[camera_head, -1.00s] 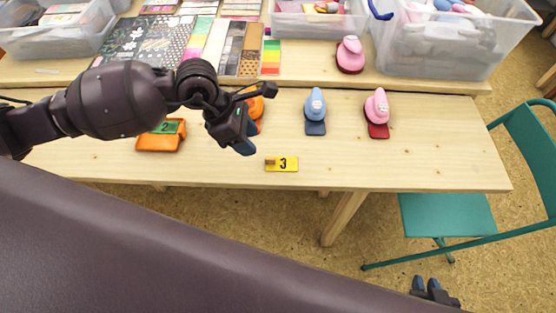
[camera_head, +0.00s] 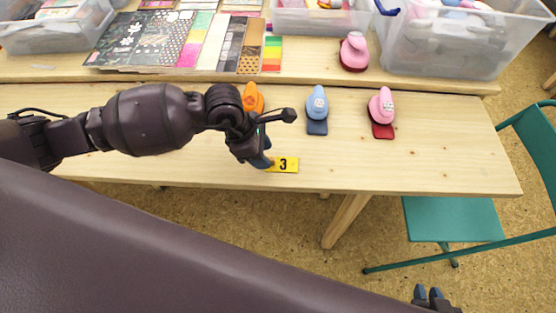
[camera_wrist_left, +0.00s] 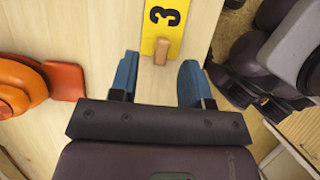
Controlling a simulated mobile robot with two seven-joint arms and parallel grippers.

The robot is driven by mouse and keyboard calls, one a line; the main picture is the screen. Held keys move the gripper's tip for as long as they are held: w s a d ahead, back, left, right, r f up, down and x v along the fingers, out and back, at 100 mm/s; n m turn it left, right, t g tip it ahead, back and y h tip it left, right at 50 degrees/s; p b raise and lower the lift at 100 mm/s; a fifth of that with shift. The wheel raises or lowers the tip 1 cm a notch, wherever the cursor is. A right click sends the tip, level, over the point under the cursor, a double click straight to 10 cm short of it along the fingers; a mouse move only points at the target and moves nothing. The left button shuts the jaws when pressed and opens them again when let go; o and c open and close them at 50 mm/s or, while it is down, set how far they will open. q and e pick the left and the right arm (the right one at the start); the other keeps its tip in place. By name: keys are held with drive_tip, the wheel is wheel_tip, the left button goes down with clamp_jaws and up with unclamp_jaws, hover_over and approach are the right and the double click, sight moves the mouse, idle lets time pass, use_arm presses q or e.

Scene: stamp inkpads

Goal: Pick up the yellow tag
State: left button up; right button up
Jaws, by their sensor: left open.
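The yellow tag (camera_head: 285,165) with a black 3 lies flat near the front edge of the wooden table. In the left wrist view the yellow tag (camera_wrist_left: 164,32) shows a small wooden peg (camera_wrist_left: 161,51) at its near end. My left gripper (camera_head: 264,158) is open at the left end of the tag. In the left wrist view the blue fingertips of my left gripper (camera_wrist_left: 158,78) stand apart, with the peg just ahead of the gap between them. My right gripper (camera_head: 432,294) shows only partly at the bottom right, away from the table, with two blue fingertips apart.
An orange stamp (camera_head: 253,98), a blue stamp (camera_head: 317,103) and a pink stamp (camera_head: 382,107) stand behind the tag. Paper sheets and clear bins (camera_head: 440,60) fill the back. The table right of the tag is clear. A green chair (camera_head: 450,220) stands at right.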

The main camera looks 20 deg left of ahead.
use_arm(q)
drive_tip(key=shift+x, duration=0.95)
drive_tip(key=shift+r, duration=0.1)
clamp_jaws()
